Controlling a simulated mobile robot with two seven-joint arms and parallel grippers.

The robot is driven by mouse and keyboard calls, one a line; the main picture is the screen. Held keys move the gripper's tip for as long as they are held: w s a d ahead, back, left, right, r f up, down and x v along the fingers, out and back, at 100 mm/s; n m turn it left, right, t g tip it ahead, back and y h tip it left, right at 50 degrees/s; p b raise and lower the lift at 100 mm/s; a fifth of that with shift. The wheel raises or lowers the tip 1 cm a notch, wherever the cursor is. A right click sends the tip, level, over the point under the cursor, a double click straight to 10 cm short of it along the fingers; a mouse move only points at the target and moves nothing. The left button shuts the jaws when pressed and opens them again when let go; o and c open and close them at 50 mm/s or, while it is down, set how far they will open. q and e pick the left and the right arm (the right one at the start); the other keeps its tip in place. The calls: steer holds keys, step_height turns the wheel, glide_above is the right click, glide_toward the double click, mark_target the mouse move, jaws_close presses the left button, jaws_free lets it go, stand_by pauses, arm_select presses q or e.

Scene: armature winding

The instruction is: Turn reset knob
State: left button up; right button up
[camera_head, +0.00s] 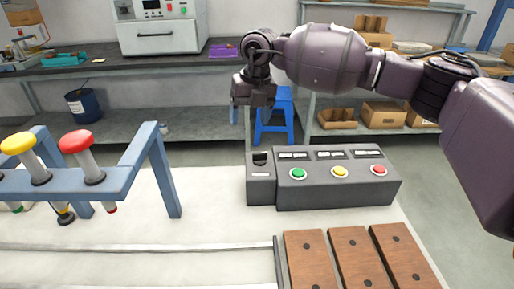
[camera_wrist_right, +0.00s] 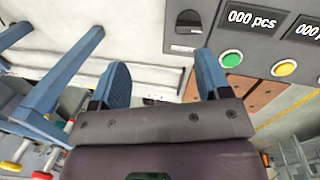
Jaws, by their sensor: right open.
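The dark reset knob (camera_head: 260,158) appears to be the black part on the small grey module at the left end of the control box (camera_head: 330,192). In the right wrist view a dark knob-like part (camera_wrist_right: 188,18) shows near the top, on the module's face. My right gripper (camera_head: 253,100) hangs above and behind the module in the head view, apart from it. In the right wrist view its two blue-padded fingers (camera_wrist_right: 163,78) are spread with nothing between them. My left gripper is not in view.
The box carries green (camera_head: 299,174), yellow (camera_head: 340,172) and red (camera_head: 379,170) buttons beside the knob. A blue frame (camera_head: 120,184) with yellow and red knobs stands on the left. Wooden blocks (camera_head: 312,262) lie in front. The white tabletop left of the box is mostly clear.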

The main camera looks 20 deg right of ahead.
mark_target(260, 153)
steer(key=shift+m+g+h, duration=0.4)
steer(key=shift+m+h, duration=0.4)
steer(key=f, duration=0.3)
steer(key=s+d+f+b, duration=0.1)
steer(key=f, duration=0.3)
steer(key=d+f+b, duration=0.1)
steer(key=f, duration=0.3)
steer(key=shift+s+d, duration=0.1)
steer(key=shift+s, duration=0.05)
steer(key=shift+r, duration=0.1)
steer(key=shift+c, duration=0.3)
steer(key=c, duration=0.9)
steer(key=shift+o, duration=0.2)
